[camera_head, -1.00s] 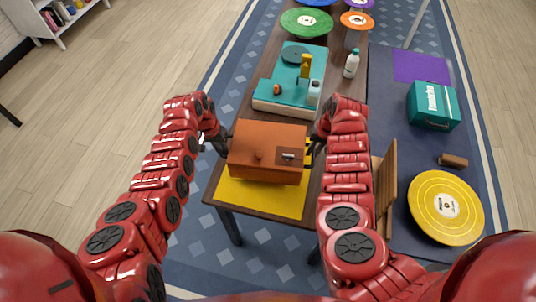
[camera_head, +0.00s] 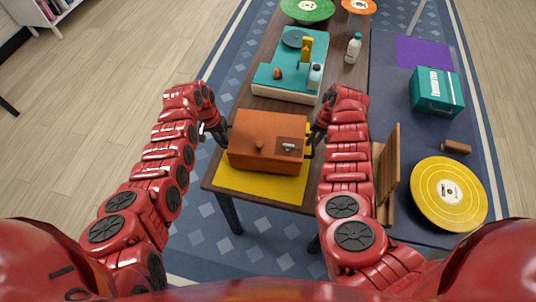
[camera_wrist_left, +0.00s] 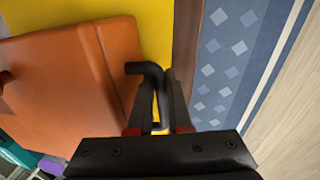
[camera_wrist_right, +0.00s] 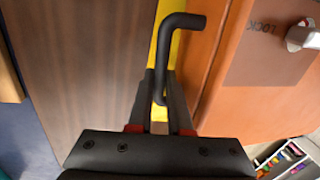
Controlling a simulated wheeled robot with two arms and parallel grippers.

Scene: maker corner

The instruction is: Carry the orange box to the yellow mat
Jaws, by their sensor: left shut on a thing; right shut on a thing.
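The orange box (camera_head: 266,141) is over the yellow mat (camera_head: 262,187) at the near end of the dark wooden table; I cannot tell whether it rests on the mat or hangs just above it. My left gripper (camera_head: 223,136) is shut on a black bar handle (camera_wrist_left: 148,70) at the box's left side. My right gripper (camera_head: 312,137) is shut on a matching black handle (camera_wrist_right: 172,40) at the right side. The box also shows in the left wrist view (camera_wrist_left: 60,85) and the right wrist view (camera_wrist_right: 250,95). Its underside is hidden.
A teal and white machine (camera_head: 291,68) and a white bottle (camera_head: 353,48) stand farther back on the table (camera_head: 262,106). A teal case (camera_head: 437,92) and a yellow disc (camera_head: 449,193) lie to the right.

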